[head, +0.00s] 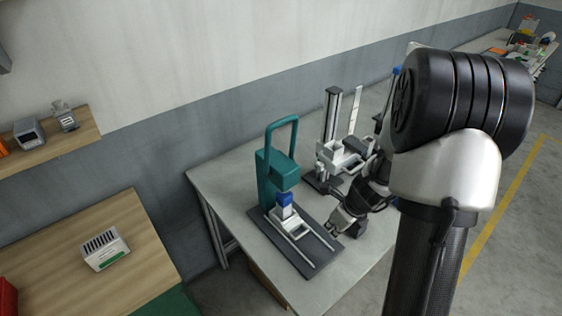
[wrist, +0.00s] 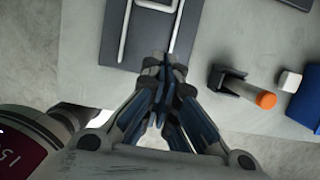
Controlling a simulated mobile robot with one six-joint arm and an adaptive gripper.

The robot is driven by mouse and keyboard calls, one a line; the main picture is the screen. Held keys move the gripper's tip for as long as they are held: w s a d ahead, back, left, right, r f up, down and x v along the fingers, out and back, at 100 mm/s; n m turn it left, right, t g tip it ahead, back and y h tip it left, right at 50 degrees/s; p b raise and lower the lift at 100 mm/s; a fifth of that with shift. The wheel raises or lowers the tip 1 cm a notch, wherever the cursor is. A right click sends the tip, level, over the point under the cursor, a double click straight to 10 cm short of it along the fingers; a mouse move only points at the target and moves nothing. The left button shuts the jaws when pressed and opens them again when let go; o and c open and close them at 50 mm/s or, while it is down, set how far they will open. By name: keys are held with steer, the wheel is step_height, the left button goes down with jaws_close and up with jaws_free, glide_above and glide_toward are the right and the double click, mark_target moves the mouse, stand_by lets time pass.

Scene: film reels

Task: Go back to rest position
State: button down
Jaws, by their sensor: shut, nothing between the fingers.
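My gripper (head: 338,221) is over the white table (head: 233,179), at the near end of a dark base plate with rails. In the wrist view my gripper (wrist: 163,92) has its fingers together and nothing shows between them. The fingertips overlap the near edge of the base plate (wrist: 172,40) in that view; I cannot tell whether they touch it. My arm reaches in from the right in the head view and hides part of the table.
A teal press (head: 269,172) with a blue block (head: 284,198) under it stands on the plate. Behind is a white and grey stand (head: 331,125). An orange-capped item (wrist: 265,99) lies right of my gripper. A wooden table (head: 60,243) is at left.

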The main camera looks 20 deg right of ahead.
steer(key=s+a+r+n+b, duration=0.2)
steer(key=s+a+r+n, duration=0.2)
steer(key=a+r+n, duration=0.95)
steer(key=s+a+r+n, duration=0.1)
steer(key=s+r+n, duration=0.3)
steer(key=s+n, duration=0.3)
steer(key=s+a+r+n+t+h+b, duration=0.1)
steer(key=s+a+r+n, duration=0.1)
steer(key=s+r+n, duration=0.2)
steer(key=s+n, duration=0.3)
steer(key=n, duration=0.4)
